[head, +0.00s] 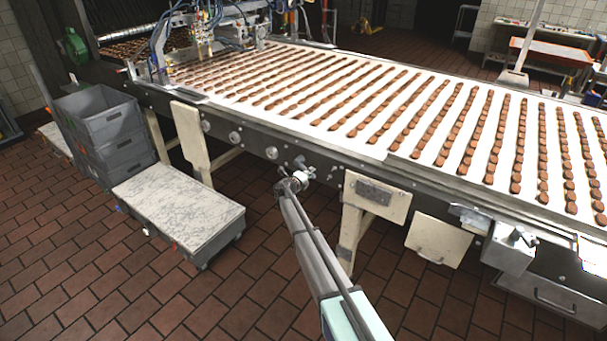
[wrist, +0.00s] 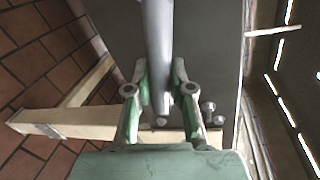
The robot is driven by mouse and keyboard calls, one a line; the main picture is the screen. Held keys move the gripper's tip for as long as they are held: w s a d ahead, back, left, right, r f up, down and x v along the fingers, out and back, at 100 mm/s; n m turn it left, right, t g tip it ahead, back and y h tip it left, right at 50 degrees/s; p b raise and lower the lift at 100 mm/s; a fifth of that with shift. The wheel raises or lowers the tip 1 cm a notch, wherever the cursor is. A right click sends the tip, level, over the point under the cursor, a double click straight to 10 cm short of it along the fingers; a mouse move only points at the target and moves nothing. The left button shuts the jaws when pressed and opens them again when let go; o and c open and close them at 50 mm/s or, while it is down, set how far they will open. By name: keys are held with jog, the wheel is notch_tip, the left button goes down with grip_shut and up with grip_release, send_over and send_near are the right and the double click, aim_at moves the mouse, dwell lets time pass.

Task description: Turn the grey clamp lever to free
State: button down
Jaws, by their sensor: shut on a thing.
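The grey clamp lever (wrist: 158,35) shows in the wrist view as a smooth round bar running down from the top edge between my fingers. My gripper (wrist: 161,88) has its green and grey fingers on either side of this bar and is shut on it. In the head view my gripper (head: 293,183) is at the side rail of the conveyor, below the belt edge. There the gripper and arm hide most of the lever, and its angle cannot be told.
The conveyor (head: 330,145) carries rows of brown biscuits on a white belt. Cream legs and plates (head: 376,195) stand right of my arm. Grey crates (head: 103,130) and a low trolley (head: 178,205) stand left. Tiled floor (head: 130,290) in front is clear.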

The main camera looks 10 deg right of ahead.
jog(key=c, duration=1)
grip_release()
jog(key=shift+d, duration=0.1)
jog(key=v, duration=1.2)
